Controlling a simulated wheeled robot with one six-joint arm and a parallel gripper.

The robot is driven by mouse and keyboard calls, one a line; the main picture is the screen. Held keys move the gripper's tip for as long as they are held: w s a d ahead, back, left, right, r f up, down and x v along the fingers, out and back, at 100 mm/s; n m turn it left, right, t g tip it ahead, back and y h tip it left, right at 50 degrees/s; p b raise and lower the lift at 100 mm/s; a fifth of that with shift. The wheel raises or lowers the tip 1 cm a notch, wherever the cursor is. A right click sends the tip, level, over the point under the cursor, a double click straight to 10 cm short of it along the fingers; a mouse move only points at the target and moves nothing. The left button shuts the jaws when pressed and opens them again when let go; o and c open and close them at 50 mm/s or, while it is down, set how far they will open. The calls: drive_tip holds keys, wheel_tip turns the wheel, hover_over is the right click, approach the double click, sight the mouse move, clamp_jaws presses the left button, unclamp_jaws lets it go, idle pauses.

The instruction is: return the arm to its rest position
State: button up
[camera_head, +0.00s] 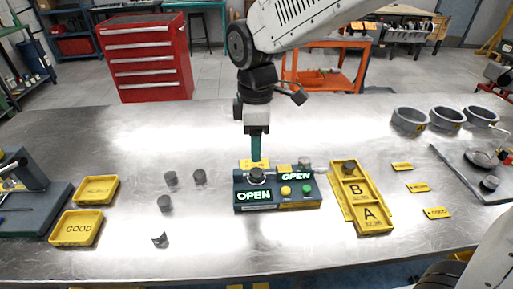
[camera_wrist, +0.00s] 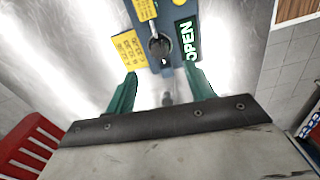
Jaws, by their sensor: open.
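My gripper (camera_head: 256,148) hangs from my white arm (camera_head: 305,22) at the middle of the picture, pointing down just behind a dark control box (camera_head: 277,190). The box has a black knob, yellow and green buttons and two lit OPEN displays. In the wrist view, my gripper (camera_wrist: 165,92) shows two green fingers spread apart with nothing held between them. The box (camera_wrist: 160,30) and its knob lie beyond the fingertips in that view. Whether a finger touches the box cannot be told.
A yellow tray (camera_head: 374,217) marked A and B lies right of the box. Grey rings (camera_head: 409,120) stand at the back right. A red tool cabinet (camera_head: 146,60) stands behind the metal table (camera_head: 260,260).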

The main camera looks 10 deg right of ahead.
idle(0.3)
drive_tip(key=shift+m, duration=0.4)
drive_tip(key=s+d+r+m, duration=0.2)
drive_tip(key=s+d+m, duration=0.6)
drive_tip(key=s+d, duration=0.1)
drive_tip(key=s+d+r+m+t, duration=0.1)
drive_tip(key=s+d+r+m, duration=0.2)
drive_tip(key=s+d+m, duration=0.5)
drive_tip(key=s+d, duration=0.2)
drive_tip(key=d, duration=0.2)
drive_tip(key=shift+s+r, duration=0.15)
drive_tip(key=shift+s, duration=0.1)
